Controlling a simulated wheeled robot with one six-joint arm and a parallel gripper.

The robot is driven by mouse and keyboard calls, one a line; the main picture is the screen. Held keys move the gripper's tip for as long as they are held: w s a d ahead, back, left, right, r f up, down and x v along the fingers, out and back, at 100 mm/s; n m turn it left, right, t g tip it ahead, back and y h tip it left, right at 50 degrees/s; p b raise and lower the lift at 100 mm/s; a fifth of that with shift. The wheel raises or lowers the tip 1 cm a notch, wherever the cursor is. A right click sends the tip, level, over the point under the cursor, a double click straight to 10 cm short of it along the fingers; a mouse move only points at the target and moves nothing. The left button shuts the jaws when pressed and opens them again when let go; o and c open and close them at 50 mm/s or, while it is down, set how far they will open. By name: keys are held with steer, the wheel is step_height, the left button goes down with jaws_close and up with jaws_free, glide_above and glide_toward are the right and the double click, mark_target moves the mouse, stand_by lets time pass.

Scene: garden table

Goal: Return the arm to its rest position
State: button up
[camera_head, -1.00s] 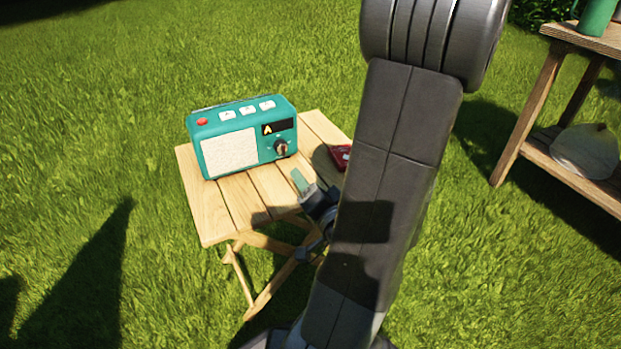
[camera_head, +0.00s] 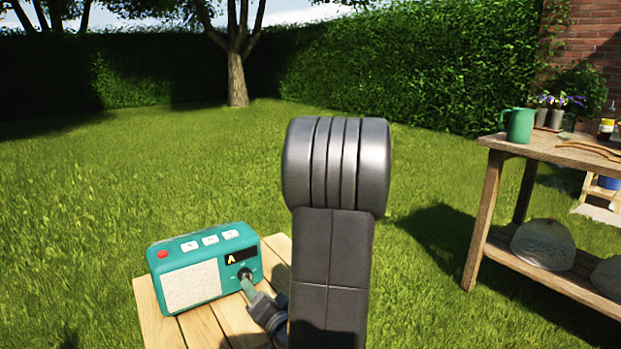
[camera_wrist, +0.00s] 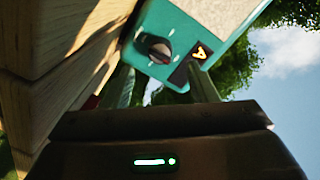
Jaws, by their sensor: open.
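My gripper (camera_head: 249,284) is low over the wooden table in the head view, in front of the radio's right end. In the wrist view my gripper (camera_wrist: 162,80) has its two fingers spread, with nothing between the tips. The fingers point at the dark knob (camera_wrist: 153,48) of the teal radio (camera_wrist: 225,50), and a gap seems to remain.
The small slatted table (camera_head: 160,322) bears the radio. A wooden shelf bench (camera_head: 480,220) stands at right with a green mug (camera_head: 518,125) on top and a pale rounded thing (camera_head: 543,245) below. Open lawn (camera_head: 150,180) lies left and behind, up to a hedge (camera_head: 420,70).

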steer(key=shift+x, duration=2.7)
